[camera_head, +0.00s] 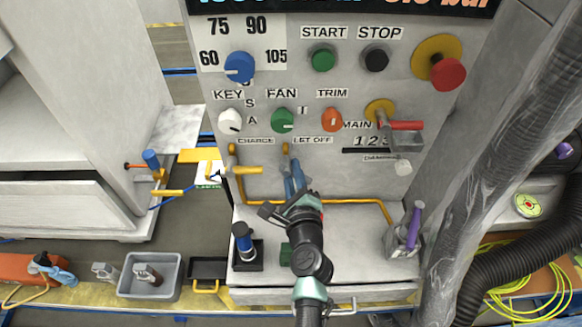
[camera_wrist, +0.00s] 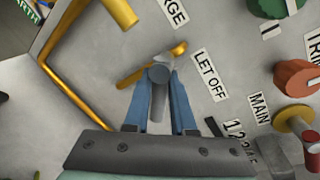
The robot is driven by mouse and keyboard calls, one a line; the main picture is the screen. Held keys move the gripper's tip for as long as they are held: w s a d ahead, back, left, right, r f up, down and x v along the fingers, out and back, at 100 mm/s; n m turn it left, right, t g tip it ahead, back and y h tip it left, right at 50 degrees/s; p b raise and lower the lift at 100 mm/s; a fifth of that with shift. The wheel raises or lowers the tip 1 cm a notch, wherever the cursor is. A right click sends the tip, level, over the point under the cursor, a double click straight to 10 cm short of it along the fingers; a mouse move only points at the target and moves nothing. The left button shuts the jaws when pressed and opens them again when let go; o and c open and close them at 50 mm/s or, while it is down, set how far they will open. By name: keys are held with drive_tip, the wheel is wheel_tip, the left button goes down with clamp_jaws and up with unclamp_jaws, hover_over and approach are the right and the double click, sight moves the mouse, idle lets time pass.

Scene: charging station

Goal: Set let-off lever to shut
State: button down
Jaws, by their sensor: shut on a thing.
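The let-off lever (camera_wrist: 157,105) is a grey bar with a round grey hub, on a yellow let-off pipe (camera_wrist: 130,79) beside the LET OFF label (camera_wrist: 209,75). In the wrist view it slants across the pipe; its exact angle is hard to tell. My gripper (camera_wrist: 158,92) has its blue fingers shut on the lever, one on each side. In the head view my gripper (camera_head: 292,168) reaches up to the panel below the LET OFF label (camera_head: 313,140) and hides most of the lever.
The charge valve (camera_head: 247,169), with a yellow handle, is close on the left. Knobs for FAN (camera_head: 283,119) and TRIM (camera_head: 331,119) sit above. A yellow pipe (camera_head: 350,201) runs along the panel's foot. A blue-topped tool (camera_head: 243,237) and a purple-handled tool (camera_head: 414,224) stand on the ledge.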

drive_tip(key=n+p, duration=0.1)
drive_tip(key=r+n+p, duration=0.1)
drive_tip(key=n, duration=0.1)
drive_tip(key=r+n+h+p, duration=0.1)
drive_tip(key=shift+w+a+n, duration=0.15)
drive_tip(key=shift+a+n, duration=0.1)
drive_tip(key=shift+n, duration=0.15)
drive_tip(key=shift+n+h+p, duration=0.4)
drive_tip(key=shift+n+p, duration=0.55)
drive_tip(key=shift+n, duration=0.05)
drive_tip(key=shift+f, duration=0.1)
drive_tip(key=c, duration=0.8)
unclamp_jaws()
drive_tip(key=shift+o, duration=0.2)
drive_tip(key=shift+f, duration=0.2)
drive_tip(key=shift+d, duration=0.15)
drive_tip(key=shift+s+r+p, duration=0.1)
drive_tip(key=shift+s+p, duration=0.3)
drive_tip(key=shift+s, duration=0.3)
drive_tip(key=s+r+p, duration=0.1)
drive_tip(key=s+r, duration=0.1)
drive_tip(key=s, duration=0.9)
drive_tip(key=shift+s+r+p, duration=0.2)
drive_tip(key=shift+s+p, duration=0.05)
drive_tip(key=shift+p, duration=0.15)
